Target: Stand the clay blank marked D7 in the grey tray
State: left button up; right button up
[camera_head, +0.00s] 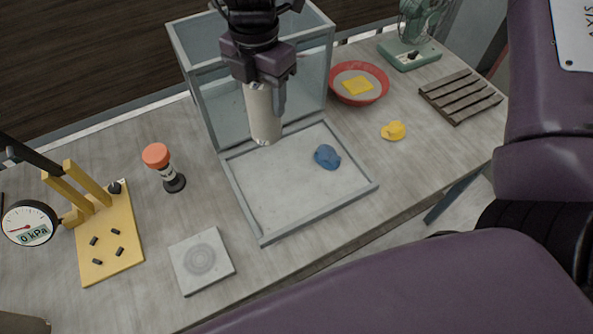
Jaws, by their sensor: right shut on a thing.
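My right gripper (262,82) comes in from the top and is shut on a beige cylindrical clay blank (262,115). The blank hangs nearly upright, its lower end over the back part of the grey tray (285,205). I cannot tell whether it touches the tray floor. No D7 mark can be read on it from here. The tray is shallow with a low grey rim, and a blue lump (327,157) lies in its right part. My left gripper is not in view.
A clear-walled box (220,105) stands directly behind the tray. Left are an orange-topped object (157,156), a yellow gauge stand (115,245) and a square grey plate (190,280). Right are a red bowl (375,97), a yellow lump (394,131), a slatted rack (460,96) and a fan (410,50).

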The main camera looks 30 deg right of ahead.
jog(key=n, duration=0.1)
jog(key=r+n, duration=0.1)
jog(key=shift+a+n, duration=0.1)
jog(key=shift+n, duration=0.2)
jog(key=shift+f+n, duration=0.1)
jog(key=shift+n, duration=0.2)
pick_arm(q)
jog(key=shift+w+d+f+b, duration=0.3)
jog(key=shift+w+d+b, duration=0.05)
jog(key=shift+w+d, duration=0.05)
pick_arm(e)
notch_tip(320, 180, down, 20)
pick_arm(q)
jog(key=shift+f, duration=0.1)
pick_arm(e)
jog(key=shift+s+a, duration=0.1)
jog(key=shift+a, duration=0.05)
jog(key=o, duration=1.4)
